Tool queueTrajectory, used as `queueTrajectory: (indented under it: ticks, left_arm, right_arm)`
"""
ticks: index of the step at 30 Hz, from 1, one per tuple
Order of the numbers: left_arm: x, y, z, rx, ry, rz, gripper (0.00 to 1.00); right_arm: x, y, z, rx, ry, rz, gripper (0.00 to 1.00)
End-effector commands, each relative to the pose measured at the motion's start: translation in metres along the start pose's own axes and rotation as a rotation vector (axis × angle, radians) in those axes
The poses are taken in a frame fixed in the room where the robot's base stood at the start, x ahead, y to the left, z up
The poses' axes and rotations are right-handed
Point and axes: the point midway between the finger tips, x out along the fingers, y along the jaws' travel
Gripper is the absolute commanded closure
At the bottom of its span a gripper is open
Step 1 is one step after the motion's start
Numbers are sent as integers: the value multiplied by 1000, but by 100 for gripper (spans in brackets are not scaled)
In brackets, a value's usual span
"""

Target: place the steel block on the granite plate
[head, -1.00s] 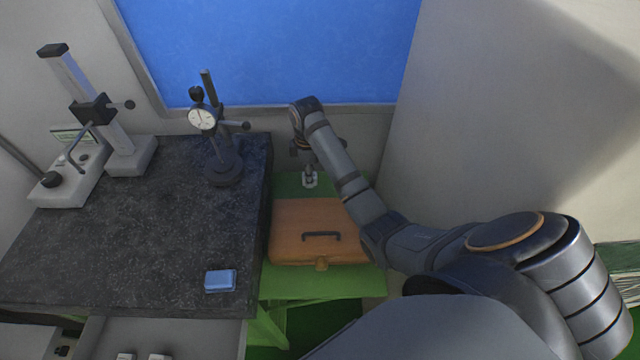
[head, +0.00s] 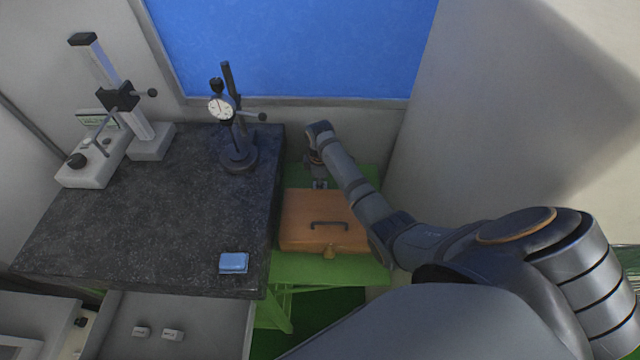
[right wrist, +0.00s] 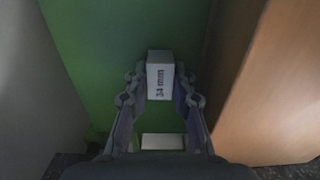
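The steel block (right wrist: 160,82) is pale, marked "34 mm", and sits between the fingertips of my right gripper (right wrist: 161,75) in the right wrist view. The fingers flank it closely, but I cannot tell whether they grip it. In the head view my right gripper (head: 320,180) is low over the green stand, just behind the orange case, with a small pale patch at its tips. The granite plate (head: 150,215) is the dark speckled slab on the left. My left gripper is not in view.
The orange case (head: 325,222) lies beside the gripper on the green stand (head: 330,268). On the plate stand a dial gauge stand (head: 238,155), a height gauge (head: 120,100) and a blue block (head: 234,263). An open drawer (head: 205,325) holds two small pale blocks. The plate's middle is clear.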

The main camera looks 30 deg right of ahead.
Motion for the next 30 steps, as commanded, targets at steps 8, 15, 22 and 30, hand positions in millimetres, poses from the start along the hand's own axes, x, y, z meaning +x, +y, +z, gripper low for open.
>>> queueTrajectory:
  ticks: [8, 15, 22, 30]
  left_arm:
    - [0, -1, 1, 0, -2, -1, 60]
    - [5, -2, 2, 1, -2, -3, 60]
    - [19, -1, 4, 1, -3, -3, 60]
    - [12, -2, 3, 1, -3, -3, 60]
  right_arm:
    - [0, 0, 0, 0, 0, 0, 67]
    - [-18, 2, 0, 1, 2, 5, 67]
    - [-74, 2, -1, 0, 2, 6, 67]
    - [-120, 0, 0, 1, 0, 2, 67]
